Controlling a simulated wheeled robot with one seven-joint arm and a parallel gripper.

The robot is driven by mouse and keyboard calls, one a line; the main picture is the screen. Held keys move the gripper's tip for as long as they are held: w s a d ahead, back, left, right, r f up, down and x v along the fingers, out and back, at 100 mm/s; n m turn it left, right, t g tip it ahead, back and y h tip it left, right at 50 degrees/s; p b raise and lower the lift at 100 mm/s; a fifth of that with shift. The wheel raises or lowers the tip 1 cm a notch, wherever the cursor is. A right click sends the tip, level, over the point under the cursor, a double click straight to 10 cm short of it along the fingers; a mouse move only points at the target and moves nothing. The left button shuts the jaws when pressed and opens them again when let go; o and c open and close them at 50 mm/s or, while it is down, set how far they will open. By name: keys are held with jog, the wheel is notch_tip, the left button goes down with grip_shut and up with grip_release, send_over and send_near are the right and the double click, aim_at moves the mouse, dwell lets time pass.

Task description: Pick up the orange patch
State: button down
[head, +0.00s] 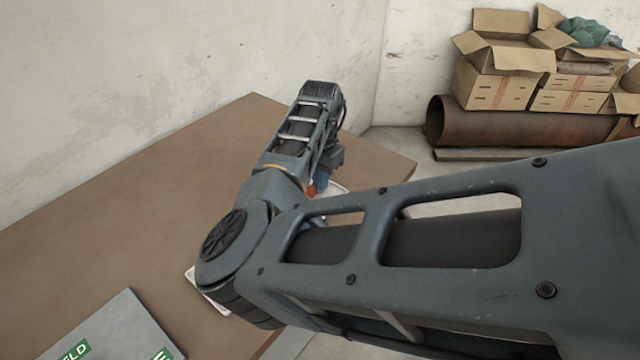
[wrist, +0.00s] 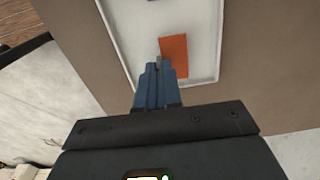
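The orange patch (wrist: 174,56) is a flat rectangle over the white tray (wrist: 212,70) in the wrist view. In the head view, a small bit of orange (head: 312,188) shows beside my arm. My gripper (wrist: 158,66) has blue fingers close together, with their tips at the left edge of the patch. The right finger overlaps the patch's lower left part in the picture. I cannot tell whether the patch is pinched between the fingers or lies beside them. My arm hides most of the tray in the head view.
The tray stands on a brown table (head: 120,230) against a wall. A grey board with green labels (head: 118,330) lies at the table's near side. Cardboard boxes (head: 495,85) and a rusty pipe (head: 500,122) are at the back right, off the table. The table's left part is clear.

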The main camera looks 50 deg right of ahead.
jog(key=r, duration=0.3)
jog(key=shift+s+d+b, duration=0.2)
jog(key=shift+d+b, duration=0.05)
jog(key=shift+b, duration=0.05)
jog(key=s+d+r+b, duration=0.1)
jog(key=s+d+r, duration=0.5)
jog(key=s+d, duration=0.1)
jog(key=shift+s+d+r, duration=0.3)
jog(key=shift+s+d, duration=0.1)
jog(key=shift+w+a+f, duration=0.1)
